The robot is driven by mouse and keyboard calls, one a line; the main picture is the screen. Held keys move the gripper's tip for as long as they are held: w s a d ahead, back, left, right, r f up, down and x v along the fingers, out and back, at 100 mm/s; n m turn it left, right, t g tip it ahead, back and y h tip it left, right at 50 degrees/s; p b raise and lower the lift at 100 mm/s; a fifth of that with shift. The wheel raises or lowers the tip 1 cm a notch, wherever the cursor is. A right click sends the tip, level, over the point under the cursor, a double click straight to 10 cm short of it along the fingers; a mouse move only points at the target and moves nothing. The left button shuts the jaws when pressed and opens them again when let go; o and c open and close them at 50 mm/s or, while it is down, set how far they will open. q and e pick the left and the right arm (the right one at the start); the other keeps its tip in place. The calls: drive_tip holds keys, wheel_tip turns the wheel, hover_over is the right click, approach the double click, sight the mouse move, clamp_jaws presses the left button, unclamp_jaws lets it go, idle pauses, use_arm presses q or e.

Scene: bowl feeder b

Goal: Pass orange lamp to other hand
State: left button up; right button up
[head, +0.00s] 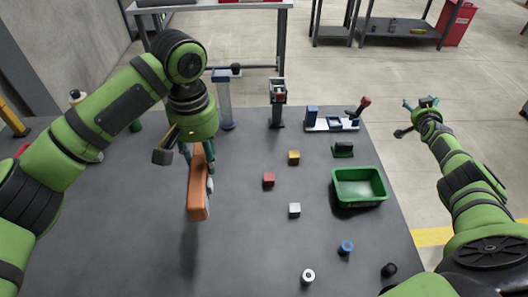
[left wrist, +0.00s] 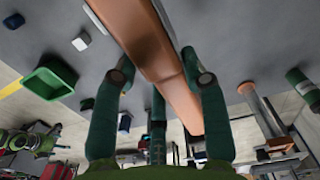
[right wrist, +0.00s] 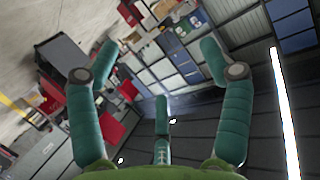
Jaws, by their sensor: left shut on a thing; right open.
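The orange lamp (head: 197,190) is a long orange bar held above the left part of the table. My left gripper (head: 198,150) is shut on its upper part, and the lamp hangs down from the fingers. In the left wrist view the lamp (left wrist: 155,50) runs between the green fingers (left wrist: 160,75). My right gripper (head: 421,103) is open and empty, out past the table's right edge and far from the lamp. In the right wrist view its fingers (right wrist: 158,72) are spread with nothing between them.
A green bin (head: 359,187) stands at the table's right. Red (head: 268,180), yellow (head: 293,157) and pale (head: 294,210) cubes lie mid-table. A blue cylinder (head: 346,247) and white ring (head: 307,276) lie nearer. Upright fixtures (head: 277,103) line the back edge. The front left table is clear.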

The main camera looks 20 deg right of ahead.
drive_tip(key=w+d+r+t+h, duration=0.1)
drive_tip(key=w+d+r, duration=0.1)
drive_tip(key=r, duration=0.6)
drive_tip(key=w+d+r+t+h, duration=0.1)
drive_tip(key=r+h, duration=0.1)
drive_tip(key=r, duration=0.6)
drive_tip(key=w+a+f+y, duration=0.3)
drive_tip(key=a+y, duration=0.2)
drive_tip(key=a, duration=0.6)
drive_tip(key=w+a+f+t+y, duration=0.1)
drive_tip(key=w+a+f+y, duration=0.3)
drive_tip(key=a, duration=0.6)
drive_tip(key=w+a+f+y, duration=0.25)
drive_tip(key=a+y, duration=0.35)
drive_tip(key=a, duration=0.5)
drive_tip(key=s+a+n+g+y, duration=0.1)
drive_tip(key=s+a+g+y, duration=0.2)
drive_tip(key=a, duration=0.6)
drive_tip(key=s+a+n+y, duration=0.2)
drive_tip(key=s+a+y, duration=0.25)
drive_tip(key=a, duration=0.45)
drive_tip(key=s+a+r+n+g+y, duration=0.4)
drive_tip(key=s+a+g+y, duration=0.4)
drive_tip(key=s+a, duration=0.5)
drive_tip(key=shift+h, duration=0.25)
drive_tip(key=w+a, duration=0.1)
drive_tip(key=a, duration=0.6)
drive_tip(key=w+a, duration=0.1)
drive_tip(key=a, duration=0.3)
drive_tip(key=shift+w, duration=0.3)
